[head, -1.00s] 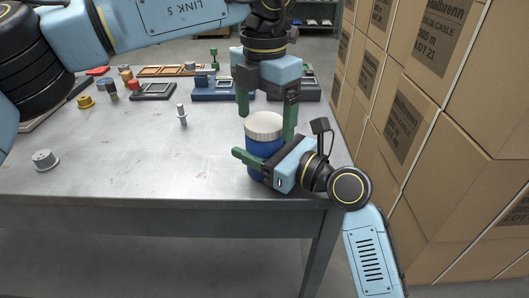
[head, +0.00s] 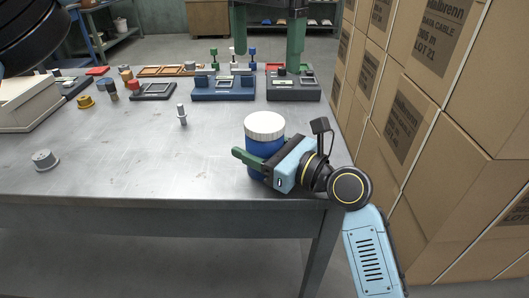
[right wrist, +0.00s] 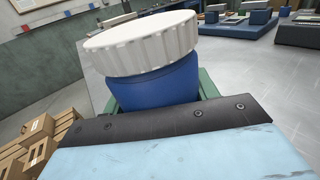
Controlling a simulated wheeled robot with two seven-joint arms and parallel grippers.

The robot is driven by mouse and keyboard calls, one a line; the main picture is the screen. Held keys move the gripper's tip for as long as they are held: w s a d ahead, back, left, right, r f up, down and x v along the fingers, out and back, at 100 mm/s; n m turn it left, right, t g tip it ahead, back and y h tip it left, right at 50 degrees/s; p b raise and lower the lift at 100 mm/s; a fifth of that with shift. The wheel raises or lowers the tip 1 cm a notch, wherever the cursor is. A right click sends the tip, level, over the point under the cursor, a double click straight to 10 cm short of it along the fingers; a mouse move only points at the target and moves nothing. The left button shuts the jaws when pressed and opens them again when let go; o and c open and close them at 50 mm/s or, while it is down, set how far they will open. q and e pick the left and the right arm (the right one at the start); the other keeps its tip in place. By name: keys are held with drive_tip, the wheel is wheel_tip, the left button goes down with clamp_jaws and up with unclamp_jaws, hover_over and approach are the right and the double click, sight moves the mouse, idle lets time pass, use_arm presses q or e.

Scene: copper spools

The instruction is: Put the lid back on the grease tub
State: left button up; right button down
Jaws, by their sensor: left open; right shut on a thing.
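The grease tub is a blue cylinder (head: 262,147) standing upright near the table's right front corner. Its white ribbed lid (head: 265,124) sits on top of it, looking level in the head view. In the right wrist view the lid (right wrist: 143,38) covers the top of the blue tub (right wrist: 155,84), with no clear gap.
A small grey spool (head: 182,115) stands mid-table and another grey flanged piece (head: 44,160) lies front left. Blue (head: 223,91) and dark (head: 293,90) fixtures line the back. Stacked cartons (head: 420,110) stand close on the right. The table's middle (head: 140,150) is mostly clear.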

drive_tip(key=shift+c, duration=1.8)
unclamp_jaws()
drive_tip(key=p+v, duration=0.3)
drive_tip(key=v, duration=1)
drive_tip(key=shift+s+d, duration=0.1)
drive_tip(key=shift+d, duration=0.1)
